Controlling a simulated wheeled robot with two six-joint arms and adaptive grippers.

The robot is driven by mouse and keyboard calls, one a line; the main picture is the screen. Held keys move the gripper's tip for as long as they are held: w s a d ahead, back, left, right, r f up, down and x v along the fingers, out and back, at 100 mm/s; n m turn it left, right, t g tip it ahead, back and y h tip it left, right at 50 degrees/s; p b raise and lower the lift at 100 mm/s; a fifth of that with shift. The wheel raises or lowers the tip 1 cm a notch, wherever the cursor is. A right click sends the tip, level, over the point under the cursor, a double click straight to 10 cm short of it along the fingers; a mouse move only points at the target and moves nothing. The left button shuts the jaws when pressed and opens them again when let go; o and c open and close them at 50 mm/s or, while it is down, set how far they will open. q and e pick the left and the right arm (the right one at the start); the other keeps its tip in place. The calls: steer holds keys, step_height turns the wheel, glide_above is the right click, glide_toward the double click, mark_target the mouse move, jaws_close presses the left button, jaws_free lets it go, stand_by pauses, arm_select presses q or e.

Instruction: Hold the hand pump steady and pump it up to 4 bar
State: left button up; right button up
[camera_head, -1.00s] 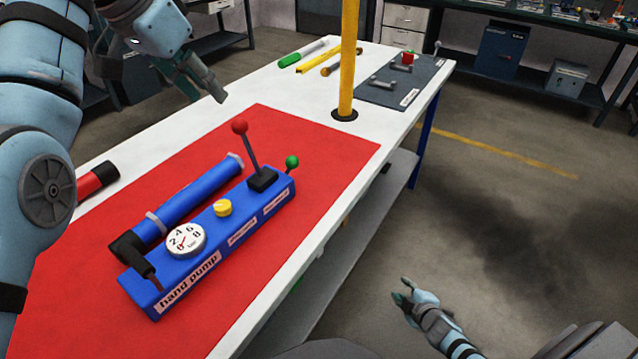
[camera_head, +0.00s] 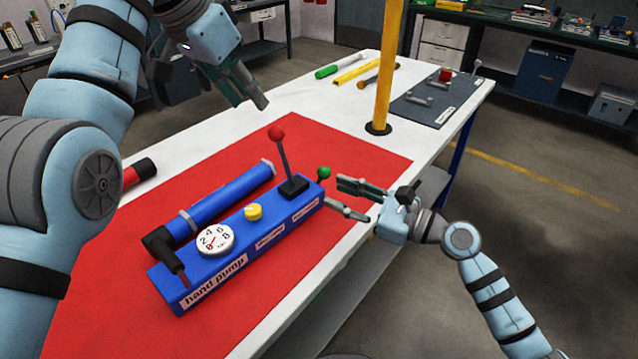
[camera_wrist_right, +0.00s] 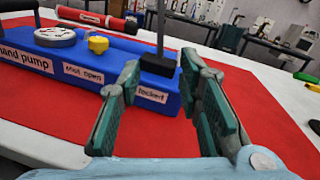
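The blue hand pump (camera_head: 240,243) lies on the red mat (camera_head: 92,300). It carries a white gauge (camera_head: 216,239), its needle low on the dial, a yellow knob (camera_head: 253,212), and an upright lever with a red ball (camera_head: 276,132). A blue cylinder (camera_head: 222,200) runs along the back. My right gripper (camera_head: 335,192) is open and empty beside the far end. The right wrist view shows its fingers (camera_wrist_right: 160,65) spread before the pump's "locked" label. My left gripper (camera_head: 262,104) hovers behind the pump; its opening is unclear.
A yellow post (camera_head: 387,70) rises from the white table (camera_head: 330,110) behind the mat. A red and black tube (camera_head: 138,172) lies at the left. Open floor lies right of the table.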

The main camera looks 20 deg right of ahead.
mark_target(291, 175)
steer(key=x, duration=1.3)
jaws_close()
